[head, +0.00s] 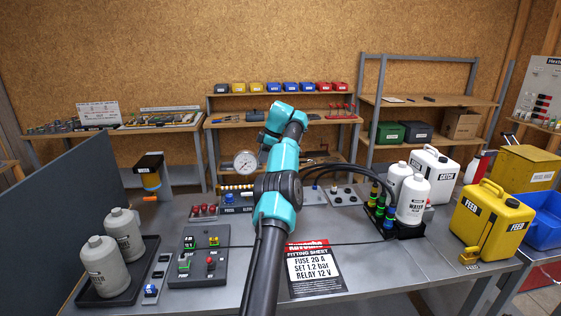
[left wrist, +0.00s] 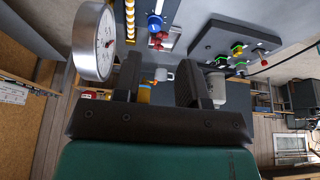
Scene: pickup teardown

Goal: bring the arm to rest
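My left arm (head: 275,190), teal and black, rises from the bottom middle of the head view over the bench. Its far end bends left at the top, near the white dial gauge (head: 246,163); the fingers cannot be made out there. In the left wrist view my left gripper (left wrist: 160,78) shows two dark fingers spread apart with nothing held between them. The dial gauge (left wrist: 95,42) shows large beside the left finger in that view. My right gripper is in neither view.
The metal bench holds a switch panel (head: 198,257), a tray with two grey bottles (head: 104,267), a fitting sheet (head: 315,268), white bottles (head: 412,200) and a yellow FEED can (head: 490,225). A dark partition (head: 70,220) stands at the left. Black hoses arch right of my arm.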

